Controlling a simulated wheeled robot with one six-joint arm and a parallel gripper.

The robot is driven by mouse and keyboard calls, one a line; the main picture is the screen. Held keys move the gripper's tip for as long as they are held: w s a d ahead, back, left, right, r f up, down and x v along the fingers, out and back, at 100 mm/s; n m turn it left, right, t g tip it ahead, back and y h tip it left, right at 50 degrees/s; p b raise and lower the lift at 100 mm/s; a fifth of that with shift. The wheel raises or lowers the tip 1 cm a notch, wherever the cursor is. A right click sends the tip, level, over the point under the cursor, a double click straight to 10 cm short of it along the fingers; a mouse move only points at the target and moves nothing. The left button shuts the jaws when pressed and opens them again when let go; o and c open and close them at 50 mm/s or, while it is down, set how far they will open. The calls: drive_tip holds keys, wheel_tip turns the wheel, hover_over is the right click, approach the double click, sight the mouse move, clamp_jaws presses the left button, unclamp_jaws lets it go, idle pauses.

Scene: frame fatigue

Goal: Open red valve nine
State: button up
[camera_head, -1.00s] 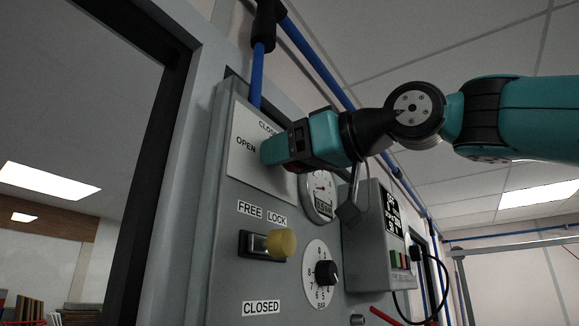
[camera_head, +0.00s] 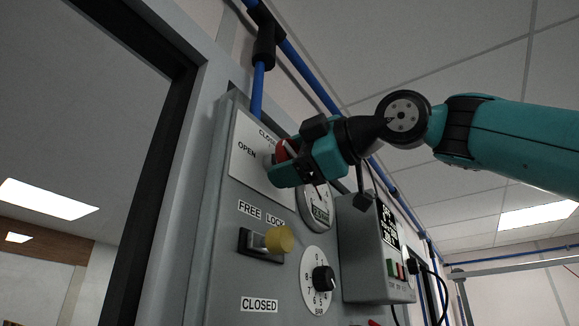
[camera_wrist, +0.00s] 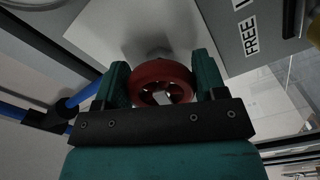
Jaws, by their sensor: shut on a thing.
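The red valve (camera_head: 284,150) is a round handwheel on a pale plate (camera_head: 243,165) marked OPEN at left and CLOSED above, its end partly hidden. In the wrist view the red valve (camera_wrist: 164,73) is a thick ring between my two teal fingers. My gripper (camera_head: 277,164) is at the plate, shut on the valve's rim from both sides, rolled at a slant. No number on the valve can be read.
Below the plate are a yellow knob (camera_head: 280,239) under FREE and LOCK labels, and a black dial (camera_head: 324,279). A round gauge (camera_head: 316,207) sits close behind my gripper. A grey box (camera_head: 372,245) juts out at right. A blue pipe (camera_head: 257,91) runs above.

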drive_tip(key=shift+n, duration=1.3)
drive_tip(key=o, duration=0.9)
drive_tip(key=shift+s, duration=0.1)
drive_tip(key=shift+r, duration=0.1)
